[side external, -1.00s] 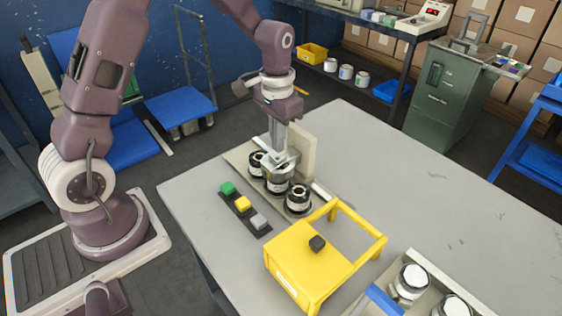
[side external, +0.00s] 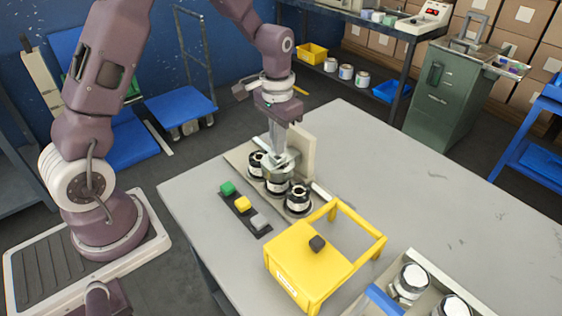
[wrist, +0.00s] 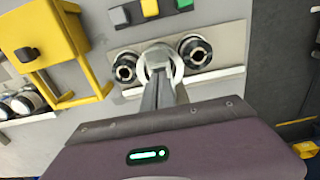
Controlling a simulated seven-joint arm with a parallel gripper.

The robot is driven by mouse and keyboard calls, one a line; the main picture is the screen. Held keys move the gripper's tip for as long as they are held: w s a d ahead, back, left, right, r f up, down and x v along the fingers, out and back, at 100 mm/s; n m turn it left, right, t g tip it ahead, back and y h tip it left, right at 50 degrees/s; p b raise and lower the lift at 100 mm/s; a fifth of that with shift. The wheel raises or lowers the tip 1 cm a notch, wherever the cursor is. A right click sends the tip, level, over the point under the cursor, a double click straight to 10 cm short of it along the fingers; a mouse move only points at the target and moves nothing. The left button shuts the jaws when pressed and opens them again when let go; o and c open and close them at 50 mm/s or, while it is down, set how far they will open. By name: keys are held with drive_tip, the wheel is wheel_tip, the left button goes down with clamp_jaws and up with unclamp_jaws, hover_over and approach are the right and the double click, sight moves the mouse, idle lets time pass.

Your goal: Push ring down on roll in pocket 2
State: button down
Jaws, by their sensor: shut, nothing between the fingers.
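Three dark rolls with pale cores stand in a row on a beige plate (side external: 238,158). The near roll (side external: 298,197) and the far roll (side external: 256,163) show clearly. The middle roll (side external: 277,185) is under my gripper (side external: 278,158), with a pale metal ring (wrist: 157,58) around its top. My gripper is shut, points down, and its fingertips are at the ring over the middle roll. In the wrist view the fingers cover part of the ring, and whether the ring is fully seated is hidden. The outer rolls (wrist: 125,68) and (wrist: 195,51) show on either side.
An upright beige panel (side external: 304,150) stands just behind the rolls. Green, yellow and grey buttons (side external: 243,204) lie in front on a dark strip. A yellow frame with a black knob (side external: 317,243) stands nearby. A tray with jars (side external: 410,283) is at lower right. The right of the table is clear.

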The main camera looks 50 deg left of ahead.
drive_tip(key=shift+f, duration=1.8)
drive_tip(key=shift+r, duration=4.3)
drive_tip(key=s+d+r+t, duration=0.2)
drive_tip(key=s+r, duration=0.3)
drive_tip(key=r, duration=0.3)
drive_tip(key=s+d+r+t, duration=0.1)
drive_tip(key=s+d+r, duration=0.1)
drive_tip(key=s, duration=0.7)
drive_tip(key=s+d+r+t, duration=0.2)
drive_tip(key=s+r, duration=0.1)
drive_tip(key=s, duration=0.6)
drive_tip(key=shift+s+r+t, duration=0.2)
drive_tip(key=shift+r+t, duration=0.1)
drive_tip(key=shift+r, duration=0.05)
